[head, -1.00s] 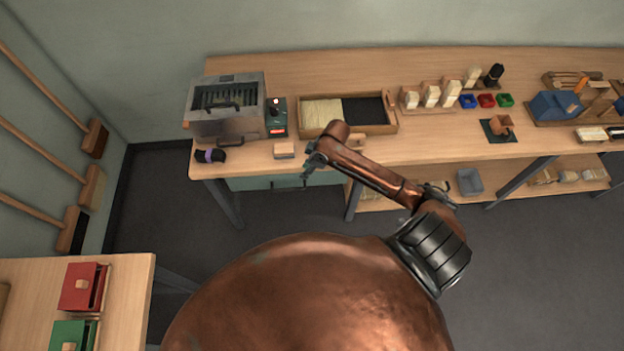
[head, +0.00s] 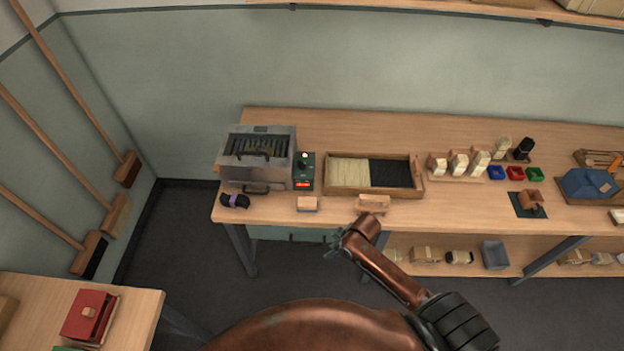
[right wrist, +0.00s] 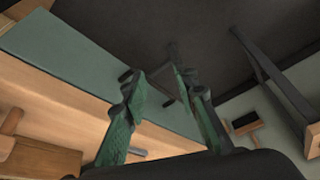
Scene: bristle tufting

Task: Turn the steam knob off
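A dark green control box (head: 304,172) stands on the back bench, right beside a grey metal steamer (head: 257,157). It has a small pale round part (head: 304,156) with a reddish spot at its top and a red patch lower on its front. Which part is the steam knob is too small to tell. My right gripper (head: 337,243) hangs in front of the bench edge, below and right of the box, apart from it. In the right wrist view my right gripper (right wrist: 160,84) has its green-padded fingers apart with nothing between them. My left gripper is not in view.
A purple-banded dark bundle (head: 234,200) and a small wooden block (head: 307,203) lie near the bench's front edge. A two-part bristle tray (head: 331,190) stands right of the box. A red box (head: 89,314) sits on the left table. The floor between is clear.

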